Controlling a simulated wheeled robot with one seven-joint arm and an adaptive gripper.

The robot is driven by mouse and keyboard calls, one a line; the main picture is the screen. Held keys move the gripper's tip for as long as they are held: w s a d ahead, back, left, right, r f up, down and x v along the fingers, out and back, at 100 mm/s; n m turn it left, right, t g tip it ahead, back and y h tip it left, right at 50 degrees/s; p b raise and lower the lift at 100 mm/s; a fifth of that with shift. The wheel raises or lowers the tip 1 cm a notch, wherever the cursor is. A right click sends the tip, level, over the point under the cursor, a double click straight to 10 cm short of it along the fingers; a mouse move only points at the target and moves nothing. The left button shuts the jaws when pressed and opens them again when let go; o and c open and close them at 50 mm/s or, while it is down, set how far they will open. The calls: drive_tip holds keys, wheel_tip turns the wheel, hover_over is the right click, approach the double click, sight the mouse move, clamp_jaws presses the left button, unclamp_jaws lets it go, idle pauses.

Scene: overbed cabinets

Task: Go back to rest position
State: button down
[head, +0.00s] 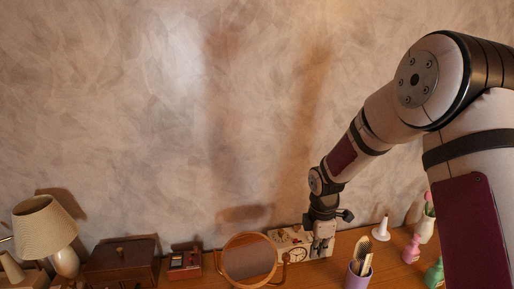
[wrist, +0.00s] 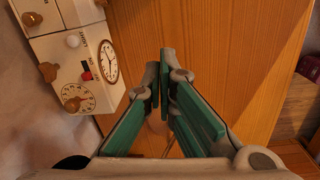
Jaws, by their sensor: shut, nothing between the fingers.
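My gripper (head: 319,246) points down over the wooden shelf at the lower right of the head view, in front of a cream device with a clock face. In the wrist view my gripper (wrist: 160,78) shows two green-padded fingers with their tips together and nothing between them. The cream device (wrist: 67,52) with brown knobs and a dial lies left of the fingers in the wrist view, apart from them.
A round mirror (head: 249,260) stands left of my gripper. A purple cup (head: 358,278) with brushes stands to its right, with bottles (head: 411,250) beyond. A lamp (head: 46,228) and a wooden box (head: 122,263) are at the left. The wall above is bare.

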drive_tip(key=s+d+r+m+t, duration=0.1)
drive_tip(key=s+r+m, duration=0.45)
drive_tip(key=r, duration=0.45)
drive_tip(key=s+d+r+m+t, duration=0.1)
drive_tip(key=s+r+m, duration=0.3)
drive_tip(key=s+r, duration=0.5)
drive_tip(key=s+r+m+t, duration=0.1)
drive_tip(key=s+r+m, duration=0.2)
drive_tip(key=s, duration=0.4)
drive_tip(key=s+r+m+t, duration=0.1)
drive_tip(key=s+r+m, duration=0.3)
drive_tip(key=s+m, duration=0.2)
drive_tip(key=shift+s+a+r+t, duration=0.15)
drive_tip(key=shift+s+t, duration=0.25)
drive_tip(key=shift+s, duration=0.5)
